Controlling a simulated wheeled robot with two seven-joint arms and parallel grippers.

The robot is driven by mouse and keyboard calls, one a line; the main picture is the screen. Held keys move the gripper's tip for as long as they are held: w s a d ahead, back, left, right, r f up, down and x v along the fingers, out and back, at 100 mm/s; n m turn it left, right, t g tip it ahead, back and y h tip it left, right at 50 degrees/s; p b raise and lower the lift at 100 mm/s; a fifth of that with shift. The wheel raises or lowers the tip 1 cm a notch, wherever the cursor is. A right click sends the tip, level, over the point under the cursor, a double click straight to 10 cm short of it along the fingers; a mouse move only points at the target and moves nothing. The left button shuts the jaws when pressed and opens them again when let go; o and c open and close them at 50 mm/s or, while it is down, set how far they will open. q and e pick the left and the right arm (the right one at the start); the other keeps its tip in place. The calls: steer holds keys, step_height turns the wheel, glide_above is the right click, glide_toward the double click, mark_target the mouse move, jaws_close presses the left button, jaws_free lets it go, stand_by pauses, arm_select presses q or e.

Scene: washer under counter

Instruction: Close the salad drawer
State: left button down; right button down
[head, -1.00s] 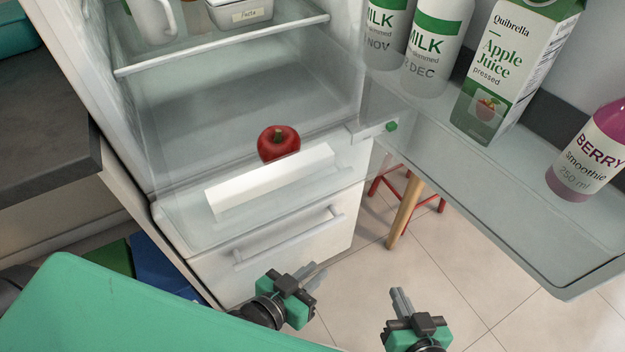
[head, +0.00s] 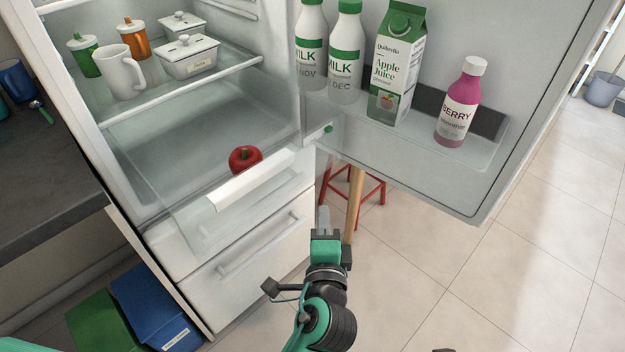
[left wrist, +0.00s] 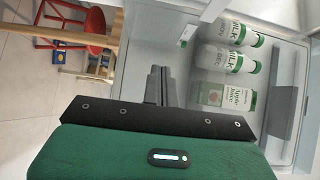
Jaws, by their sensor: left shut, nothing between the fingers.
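The salad drawer (head: 190,228) is the clear bin low in the fridge, with a white grip strip (head: 258,180) along its front. It stands pulled out past the shelf above. A red, round vegetable with a green stem (head: 245,159) shows in or behind it. My left gripper (head: 323,218) is shut and empty, in front of the fridge and right of the drawer in the picture, apart from it. Its closed fingers (left wrist: 160,86) point toward the door side in the left wrist view. Only a dark sliver at the bottom edge may be my right gripper (head: 445,350).
The open fridge door (head: 500,190) on the right carries milk bottles (head: 345,50), an apple juice carton (head: 395,70) and a smoothie bottle (head: 460,105). A red stool (head: 370,195) stands behind the left gripper. A white lower drawer (head: 250,270) is shut.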

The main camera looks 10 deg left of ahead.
arm_select(q)
glide_toward(309, 158)
steer(key=w+d, duration=0.3)
steer(key=w+a, duration=0.2)
steer(key=shift+w+a+f, duration=0.1)
steer(key=shift+w+a, duration=0.1)
steer(key=shift+a, duration=0.2)
steer(key=shift+w+a+p, duration=0.15)
steer(key=shift+a+p, duration=0.1)
steer(key=shift+p, duration=0.05)
steer(key=shift+w+a, duration=0.1)
arm_select(e)
steer(key=shift+w+f, duration=0.1)
steer(key=shift+f, duration=0.6)
arm_select(q)
steer(key=shift+a, duration=0.1)
